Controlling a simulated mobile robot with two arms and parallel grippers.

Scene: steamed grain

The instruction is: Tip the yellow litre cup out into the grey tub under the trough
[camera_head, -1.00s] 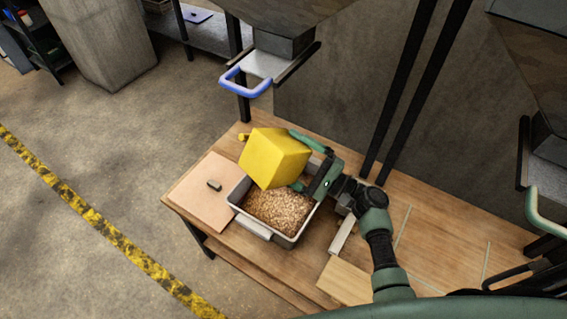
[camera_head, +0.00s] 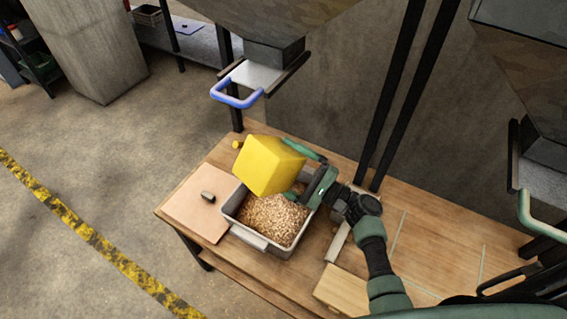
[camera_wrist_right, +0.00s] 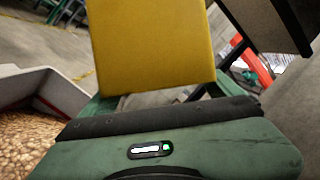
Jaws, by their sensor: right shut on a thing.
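The yellow litre cup (camera_head: 268,166) is tilted above the grey tub (camera_head: 247,237) in the head view. My right gripper (camera_head: 303,172) is shut on the cup and holds it from the right. The cup's side also fills the top of the right wrist view (camera_wrist_right: 150,45). The tub stands on the wooden table and holds pale brown grain (camera_head: 272,219); it also shows at the left of the wrist view (camera_wrist_right: 50,88). The cup's opening and inside are hidden, and I see no falling grain. My left gripper is out of view.
A trough outlet with a blue handle (camera_head: 238,92) hangs behind the cup. A pinkish board (camera_head: 196,215) with a small dark object (camera_head: 208,197) lies left of the tub. A wooden block (camera_head: 341,290) lies at the front right. Black posts stand behind the arm.

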